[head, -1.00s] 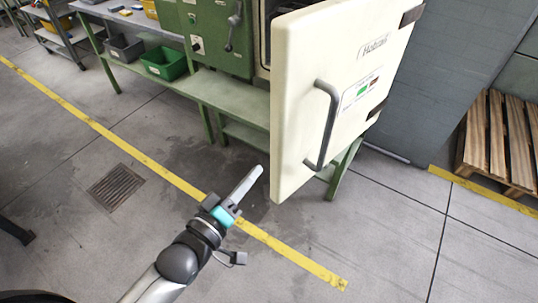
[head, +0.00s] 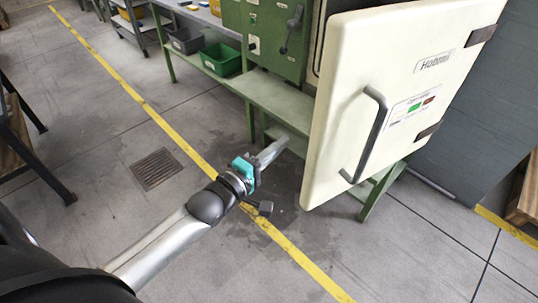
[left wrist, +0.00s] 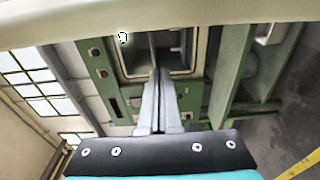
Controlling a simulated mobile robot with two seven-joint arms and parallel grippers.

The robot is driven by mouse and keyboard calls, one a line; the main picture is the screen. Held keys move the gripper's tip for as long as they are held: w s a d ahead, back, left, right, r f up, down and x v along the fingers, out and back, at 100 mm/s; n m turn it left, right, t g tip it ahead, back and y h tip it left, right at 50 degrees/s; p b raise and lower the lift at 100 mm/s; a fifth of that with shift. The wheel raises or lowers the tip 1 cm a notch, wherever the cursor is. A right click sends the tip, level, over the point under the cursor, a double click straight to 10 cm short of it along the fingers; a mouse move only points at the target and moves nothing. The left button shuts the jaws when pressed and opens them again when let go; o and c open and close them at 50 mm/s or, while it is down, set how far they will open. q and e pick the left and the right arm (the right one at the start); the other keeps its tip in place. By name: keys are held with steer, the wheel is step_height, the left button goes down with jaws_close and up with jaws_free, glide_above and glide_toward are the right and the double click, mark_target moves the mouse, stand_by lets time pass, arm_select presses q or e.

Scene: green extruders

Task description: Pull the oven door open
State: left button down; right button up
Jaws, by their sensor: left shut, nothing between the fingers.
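The cream oven door (head: 335,130) stands ajar, swung out from the green oven (head: 270,35) on hinges at its right edge. A grey bar handle (head: 375,135) is on its outer face. My left gripper (head: 284,143) is shut and empty, just left of the door's free edge and apart from the handle. In the left wrist view my gripper's fingers (left wrist: 158,80) lie together, pointing toward the oven opening (left wrist: 185,50). The door's edge (left wrist: 200,20) spans the top of that view. My right gripper is not in view.
A green bench (head: 275,100) stands under the oven. A workbench with a green bin (head: 220,60) and a grey bin (head: 187,40) is to the left. A wooden pallet (head: 525,190) lies at the right. The floor in front is clear around a drain grate (head: 157,168).

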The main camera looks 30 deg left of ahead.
arm_select(q)
steer(key=d, duration=0.1)
steer(key=w+d, duration=0.1)
steer(key=d, duration=0.2)
steer(key=shift+w+d, duration=0.2)
steer(key=shift+w, duration=0.1)
steer(key=shift+s+d, duration=0.1)
